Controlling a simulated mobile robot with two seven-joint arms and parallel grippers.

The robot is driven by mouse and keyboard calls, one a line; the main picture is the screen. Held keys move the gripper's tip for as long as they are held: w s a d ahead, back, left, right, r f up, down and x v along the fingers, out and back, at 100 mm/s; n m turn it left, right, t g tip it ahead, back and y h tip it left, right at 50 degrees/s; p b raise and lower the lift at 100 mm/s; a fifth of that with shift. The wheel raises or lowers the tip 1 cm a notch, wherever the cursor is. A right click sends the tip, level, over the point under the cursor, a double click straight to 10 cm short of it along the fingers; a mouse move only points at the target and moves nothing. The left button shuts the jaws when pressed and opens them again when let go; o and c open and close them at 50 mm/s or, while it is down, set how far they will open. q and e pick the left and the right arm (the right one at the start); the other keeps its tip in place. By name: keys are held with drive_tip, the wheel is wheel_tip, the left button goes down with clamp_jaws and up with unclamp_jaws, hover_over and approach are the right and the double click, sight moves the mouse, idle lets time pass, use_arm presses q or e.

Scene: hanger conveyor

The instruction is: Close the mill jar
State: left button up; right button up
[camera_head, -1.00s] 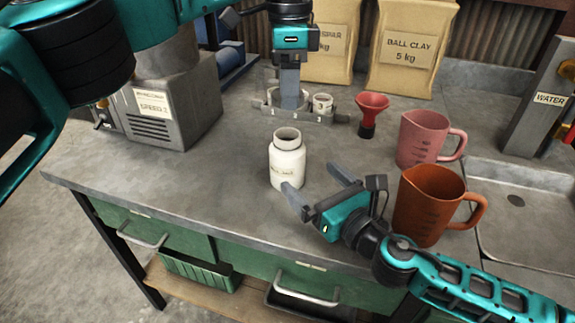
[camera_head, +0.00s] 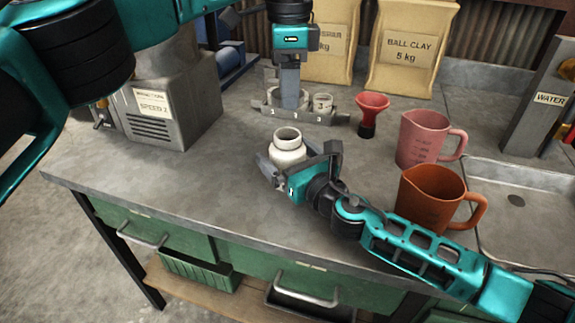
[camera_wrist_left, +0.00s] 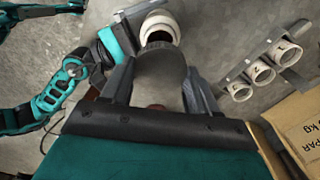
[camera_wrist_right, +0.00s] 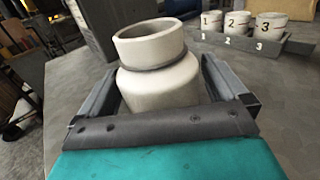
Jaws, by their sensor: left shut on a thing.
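The mill jar (camera_head: 288,153) is a white, wide-necked jar standing upright and uncovered on the grey bench; it also shows in the right wrist view (camera_wrist_right: 160,75). My right gripper (camera_head: 293,160) has its fingers on both sides of the jar body, spread wide; whether they touch it is hard to tell. My left gripper (camera_head: 290,98) points down behind the jar, near the numbered rack. In the left wrist view it is shut on a grey-brown, round, lid-like thing (camera_wrist_left: 160,75). That thing is hard to make out in the head view.
The rack (camera_head: 272,109) holds white numbered cups behind the jar. A red funnel (camera_head: 371,104), a pink jug (camera_head: 423,140) and an orange jug (camera_head: 428,195) stand to the right, near a sink (camera_head: 520,225). A grey machine (camera_head: 170,110) is at left. The bench's front left is clear.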

drive_tip(key=c, duration=1.3)
use_arm(q)
hover_over(289, 134)
drive_tip(key=shift+s+f, duration=0.1)
drive_tip(key=shift+f, duration=2.4)
drive_tip(key=shift+f, duration=0.9)
drive_tip(key=shift+f, duration=0.5)
